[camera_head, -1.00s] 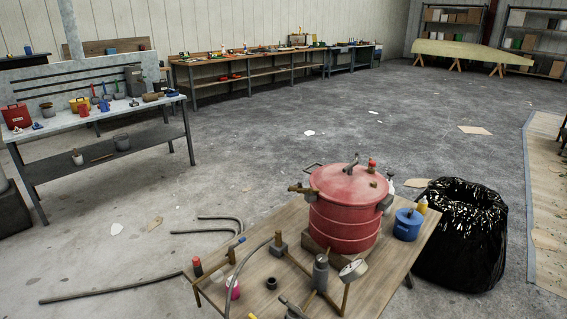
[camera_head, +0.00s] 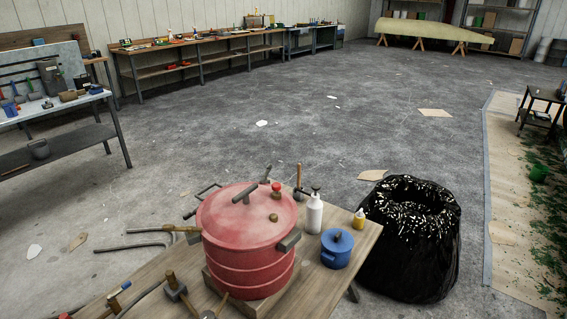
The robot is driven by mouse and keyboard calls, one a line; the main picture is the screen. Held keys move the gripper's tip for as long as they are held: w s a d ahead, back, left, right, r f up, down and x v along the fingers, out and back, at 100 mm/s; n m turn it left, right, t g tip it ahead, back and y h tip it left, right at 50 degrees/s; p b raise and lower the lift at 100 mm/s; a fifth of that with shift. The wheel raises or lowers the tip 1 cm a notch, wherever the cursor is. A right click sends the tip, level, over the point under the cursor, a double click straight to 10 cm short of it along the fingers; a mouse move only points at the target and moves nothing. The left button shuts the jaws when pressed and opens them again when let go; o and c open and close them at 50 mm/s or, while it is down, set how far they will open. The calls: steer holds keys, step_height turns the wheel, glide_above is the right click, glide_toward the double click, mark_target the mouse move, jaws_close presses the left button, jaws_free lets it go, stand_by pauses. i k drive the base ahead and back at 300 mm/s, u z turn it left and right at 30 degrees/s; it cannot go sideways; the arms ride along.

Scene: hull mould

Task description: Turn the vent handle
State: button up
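A red lidded pot (camera_head: 247,262) stands on a wooden table at the bottom centre of the head view. On its lid are a dark bar handle (camera_head: 252,184), a small red-topped fitting (camera_head: 276,187) and a round brass fitting (camera_head: 273,217). A brass valve-like piece (camera_head: 183,231) sticks out at the pot's left side. A dark grey lug (camera_head: 289,240) is on its right side. I cannot tell for sure which of these is the vent handle. My gripper is not in view.
Hoses (camera_head: 140,240) lie on the left. The floor behind is mostly open.

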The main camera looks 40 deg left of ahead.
mark_target(243, 195)
steer(key=i, duration=1.8)
steer(key=u, duration=4.65)
steer(key=i, duration=1)
